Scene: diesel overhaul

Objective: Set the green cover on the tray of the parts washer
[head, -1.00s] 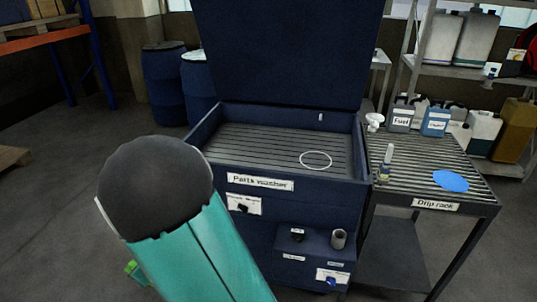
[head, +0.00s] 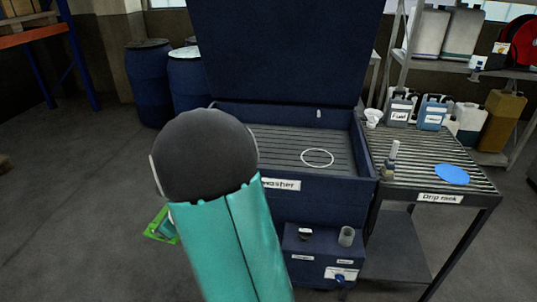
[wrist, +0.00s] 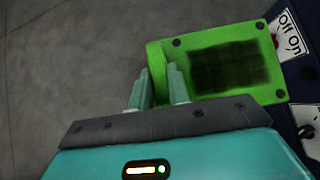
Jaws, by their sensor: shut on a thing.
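The green cover (wrist: 235,48) is a bright green plate with dark bolts at its corners and a dark, grimy patch in the middle. My gripper (wrist: 160,84) is shut on the raised edge at its left side in the wrist view. In the head view the green cover (head: 158,226) shows low at the left of my arm, which hides part of it. The parts washer (head: 345,192) is a dark blue cabinet with its lid up. Its slatted tray (head: 280,140) carries a white ring outline and is otherwise bare. The cover is outside the washer, lower than the tray.
The drip rack (head: 420,160) stands right of the washer, with a small bottle (head: 391,160) and a blue disc (head: 452,174) on it. An on/off label (wrist: 287,37) on the washer front is close to the cover. Blue drums (head: 150,85) stand behind left. Floor at left is clear.

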